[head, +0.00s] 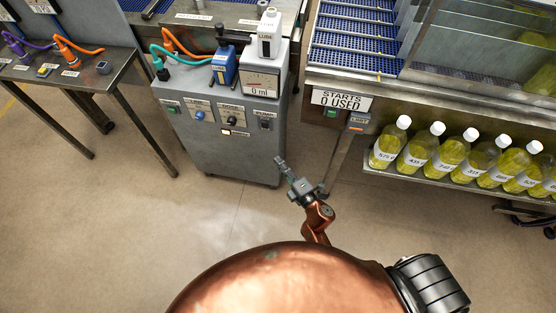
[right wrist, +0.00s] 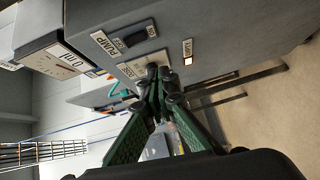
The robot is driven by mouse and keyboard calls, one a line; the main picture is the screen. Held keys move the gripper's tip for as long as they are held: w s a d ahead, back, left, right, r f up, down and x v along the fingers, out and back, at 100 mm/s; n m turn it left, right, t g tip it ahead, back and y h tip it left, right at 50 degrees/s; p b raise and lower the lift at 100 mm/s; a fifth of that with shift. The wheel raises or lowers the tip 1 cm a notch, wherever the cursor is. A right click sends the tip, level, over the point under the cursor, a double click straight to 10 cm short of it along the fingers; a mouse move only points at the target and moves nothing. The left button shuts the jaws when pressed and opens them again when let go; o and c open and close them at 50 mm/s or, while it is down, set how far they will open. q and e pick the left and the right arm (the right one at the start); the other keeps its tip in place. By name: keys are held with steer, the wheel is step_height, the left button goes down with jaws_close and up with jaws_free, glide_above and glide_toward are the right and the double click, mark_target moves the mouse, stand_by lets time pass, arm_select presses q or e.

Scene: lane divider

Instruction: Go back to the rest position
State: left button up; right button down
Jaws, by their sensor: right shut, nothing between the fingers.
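My right gripper (head: 280,162) is in the middle of the head view, in front of the grey cabinet (head: 225,150) and toward its right side. Its fingers are shut and empty. In the right wrist view the green fingers (right wrist: 163,78) are together at the tips, in front of the cabinet's panel of labelled switches. I cannot tell from these views how far the fingertips are from the panel. My left gripper is not in view.
A table (head: 120,75) with cables is at the left. A shelf of yellow bottles (head: 450,155) sits under the machine at the right. The floor (head: 110,220) is clear at the front left.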

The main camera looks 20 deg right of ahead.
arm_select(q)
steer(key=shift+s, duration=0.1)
